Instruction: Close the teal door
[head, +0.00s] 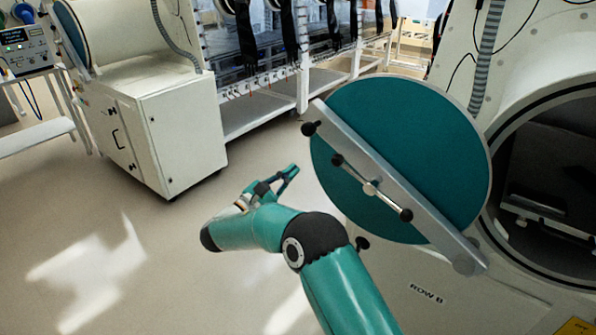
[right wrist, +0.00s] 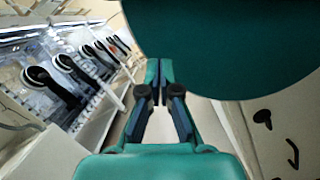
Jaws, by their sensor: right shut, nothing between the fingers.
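The round teal door (head: 400,140) stands open in the head view, swung out to the left of the dark round port (head: 545,190). A pale bar with a handle (head: 372,188) and dark knobs crosses its face, and the bar's lower right end meets the port's side. My right gripper (head: 292,170) is left of the door, with its fingers shut and empty. In the right wrist view the fingers (right wrist: 159,72) point toward the row, and the teal door (right wrist: 225,40) fills the upper right, apart from the fingertips as far as I can tell. My left gripper is not in view.
A white cabinet (head: 165,130) stands at the left. Behind it, a row of glove ports (head: 290,40) runs along the back. A cart with a control box (head: 25,50) is at the far left. The floor (head: 150,240) left of my right arm is clear.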

